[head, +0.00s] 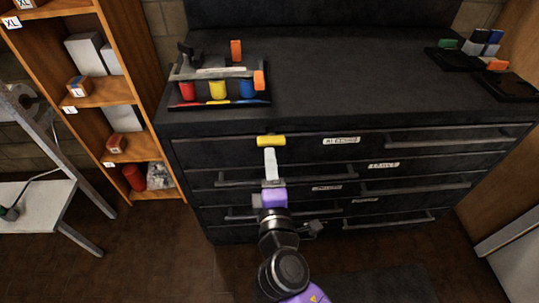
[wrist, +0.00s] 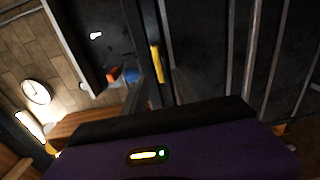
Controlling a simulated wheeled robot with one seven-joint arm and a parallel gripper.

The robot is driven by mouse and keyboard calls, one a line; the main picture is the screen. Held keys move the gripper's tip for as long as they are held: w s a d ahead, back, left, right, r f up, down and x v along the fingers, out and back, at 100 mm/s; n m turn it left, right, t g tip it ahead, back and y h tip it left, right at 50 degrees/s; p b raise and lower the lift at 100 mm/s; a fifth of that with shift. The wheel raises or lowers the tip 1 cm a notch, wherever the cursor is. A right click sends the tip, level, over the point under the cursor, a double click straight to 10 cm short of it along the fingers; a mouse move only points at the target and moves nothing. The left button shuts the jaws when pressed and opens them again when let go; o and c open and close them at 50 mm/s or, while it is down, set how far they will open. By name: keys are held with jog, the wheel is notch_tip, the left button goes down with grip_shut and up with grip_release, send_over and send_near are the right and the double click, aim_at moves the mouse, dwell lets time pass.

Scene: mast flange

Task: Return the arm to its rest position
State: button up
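My gripper (head: 270,160) is in front of the dark drawer cabinet, pointing at the upper left of its front. Its purple body shows below the pale finger in the head view. A short yellow bar (head: 271,141) lies level just beyond the fingertips, near the top drawer's upper edge. In the wrist view, the fingers stand apart with a gap between them, and the yellow bar (wrist: 155,62) shows beyond that gap. I cannot tell whether a fingertip touches the bar. I see nothing held between the fingers.
The drawer cabinet (head: 350,153) has long protruding handles. On its top stand a rack (head: 220,73) with red, yellow and blue bins at left and dark trays (head: 459,58) at right. A wooden shelf (head: 145,150) and a light table (head: 35,205) stand left. The cabinet top's middle is clear.

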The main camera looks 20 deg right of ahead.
jog(key=shift+s, duration=0.1)
dwell(0.5)
jog(key=s+a+m+y+p, duration=0.1)
jog(key=s+a+m+y, duration=0.35)
jog(key=s+y, duration=0.35)
jog(key=s+d+r+m+p, duration=0.1)
jog(key=s+d+m, duration=0.1)
jog(key=s, duration=0.7)
jog(key=s+d+r+m+g+h+p, duration=0.1)
jog(key=s+d+r+m+p, duration=0.1)
jog(key=s, duration=0.8)
jog(key=s+d+r+m+g+h+p, duration=0.1)
jog(key=s+d+m, duration=0.2)
jog(key=s+m, duration=0.3)
jog(key=v, duration=0.3)
jog(key=shift+s+d+p, duration=0.25)
jog(key=shift+d+p, duration=0.05)
jog(key=shift+p, duration=0.1)
jog(key=shift+f, duration=0.1)
